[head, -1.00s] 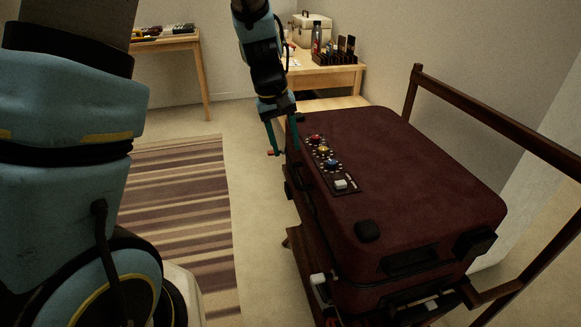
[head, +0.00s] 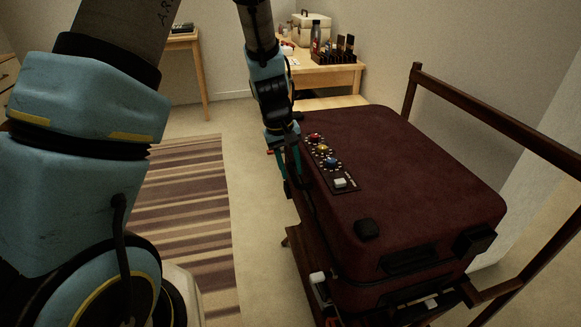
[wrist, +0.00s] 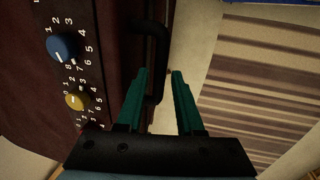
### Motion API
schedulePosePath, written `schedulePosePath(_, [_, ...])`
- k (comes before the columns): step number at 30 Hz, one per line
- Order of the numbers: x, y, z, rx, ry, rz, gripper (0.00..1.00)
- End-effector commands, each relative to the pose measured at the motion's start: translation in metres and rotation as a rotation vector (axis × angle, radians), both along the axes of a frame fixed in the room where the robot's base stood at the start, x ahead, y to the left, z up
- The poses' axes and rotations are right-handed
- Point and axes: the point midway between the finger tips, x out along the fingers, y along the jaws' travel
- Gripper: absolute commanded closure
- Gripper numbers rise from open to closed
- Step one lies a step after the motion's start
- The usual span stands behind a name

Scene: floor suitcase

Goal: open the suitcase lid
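The dark red suitcase (head: 410,180) lies flat on a wooden rack with its lid closed. A dial panel (head: 328,160) with red, yellow and blue knobs runs along the lid's left edge. My gripper (head: 285,185) points down beside the suitcase's left side; its teal fingers are partly dark against it. In the wrist view my gripper (wrist: 158,75) is open, its fingers apart. A black handle (wrist: 163,45) on the suitcase's side runs into the gap between the fingers in that picture. I cannot tell whether they touch it.
A wooden rack rail (head: 490,115) rises along the suitcase's right side. A desk (head: 325,78) with bottles and a box stands behind. A striped rug (head: 190,220) covers the floor at left. Open floor lies between rug and suitcase.

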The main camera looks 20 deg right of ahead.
Motion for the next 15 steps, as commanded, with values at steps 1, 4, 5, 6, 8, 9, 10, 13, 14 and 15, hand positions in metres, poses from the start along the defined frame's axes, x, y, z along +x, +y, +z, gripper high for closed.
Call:
schedulePosePath(1, [0.0000,0.0000,0.0001,0.000,0.000,0.000,0.71])
schedulePosePath(4, [0.0000,0.0000,0.0001,0.000,0.000,0.000,0.82])
schedulePosePath(5, [0.0000,0.0000,0.0001,0.000,0.000,0.000,0.85])
schedulePosePath(6, [0.0000,0.0000,0.0001,0.000,0.000,0.000,0.90])
schedulePosePath(8, [0.0000,0.0001,0.0001,0.000,0.000,0.000,0.97])
schedulePosePath(9, [0.0000,0.0001,0.0001,0.000,0.000,0.000,1.00])
schedulePosePath(10, [-0.0001,0.0001,0.0001,0.000,0.000,0.000,1.00])
schedulePosePath(13, [-0.0001,0.0002,0.0002,0.000,0.000,0.000,1.00])
schedulePosePath(14, [0.0000,0.0002,0.0002,0.000,0.000,0.000,1.00])
schedulePosePath(15, [-0.0001,0.0002,0.0002,0.000,0.000,0.000,1.00])
